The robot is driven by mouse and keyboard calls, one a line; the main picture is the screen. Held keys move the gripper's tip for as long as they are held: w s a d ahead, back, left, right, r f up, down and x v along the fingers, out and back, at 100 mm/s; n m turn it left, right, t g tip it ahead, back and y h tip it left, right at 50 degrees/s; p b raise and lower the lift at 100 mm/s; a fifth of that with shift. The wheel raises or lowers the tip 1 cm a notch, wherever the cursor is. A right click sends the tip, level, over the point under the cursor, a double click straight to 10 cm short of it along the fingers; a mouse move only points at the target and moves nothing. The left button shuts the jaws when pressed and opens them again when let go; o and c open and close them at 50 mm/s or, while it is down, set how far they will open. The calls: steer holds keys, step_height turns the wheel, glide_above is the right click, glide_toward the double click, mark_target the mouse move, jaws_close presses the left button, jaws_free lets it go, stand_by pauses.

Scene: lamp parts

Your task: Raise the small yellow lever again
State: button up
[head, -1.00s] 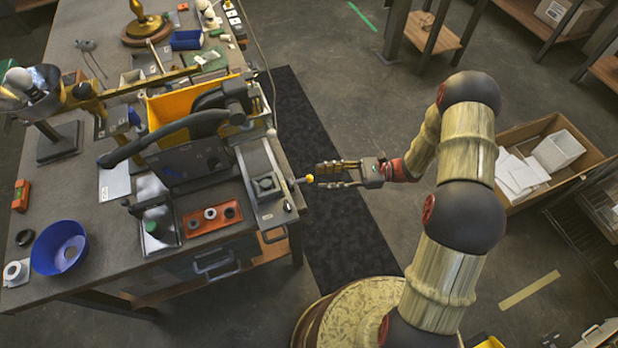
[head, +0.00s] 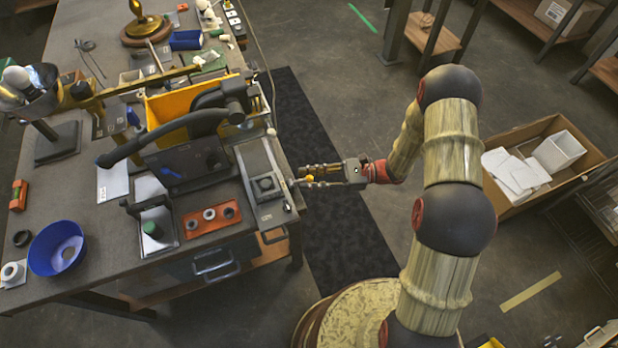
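The small yellow lever's round knob (head: 309,179) sticks out from the right side of the grey unit (head: 263,185) at the bench's right edge. Its short stem is mostly hidden by my fingers. My gripper (head: 302,176) comes in from the right, with its fingers pointing left toward the unit. The two fingers stand apart, one on the far side and one on the near side, and the knob shows between them, close to the near finger. I cannot tell whether either finger touches it.
The bench (head: 100,265) holds a yellow bin (head: 168,108), a red tray (head: 212,232) of small round parts and a blue bowl (head: 57,248). A dark mat (head: 345,240) lies on the clear floor beneath my gripper. A cardboard box (head: 513,206) stands at right.

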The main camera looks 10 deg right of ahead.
mark_target(309, 176)
jaws_close()
steer(key=shift+r+p, duration=0.2)
steer(key=shift+p, duration=0.1)
stand_by(0.4)
steer(key=r+h+p, duration=0.1)
steer(key=h+p, duration=0.1)
steer(key=p, duration=0.1)
steer(key=shift+w+d+r+n+p, duration=0.1)
steer(key=shift+r+n+p, duration=0.2)
steer(key=shift+r+p, duration=0.05)
steer(key=r+h+p, duration=0.1)
steer(key=h+p, duration=0.1)
steer(key=p, duration=0.1)
steer(key=shift+r, duration=0.1)
steer(key=shift+a+r+n+t+h+p, duration=0.2)
steer(key=shift+r+n+t+h+p, duration=0.1)
steer(key=shift+h+p, duration=0.5)
steer(key=shift+a+r+n+t+h+p, duration=0.25)
steer(key=shift+h+p, duration=0.35)
steer(key=shift+h, duration=0.4)
steer(key=shift+d, duration=0.1)
steer(key=shift+o, duration=0.2)
jaws_free()
steer(key=o, duration=0.4)
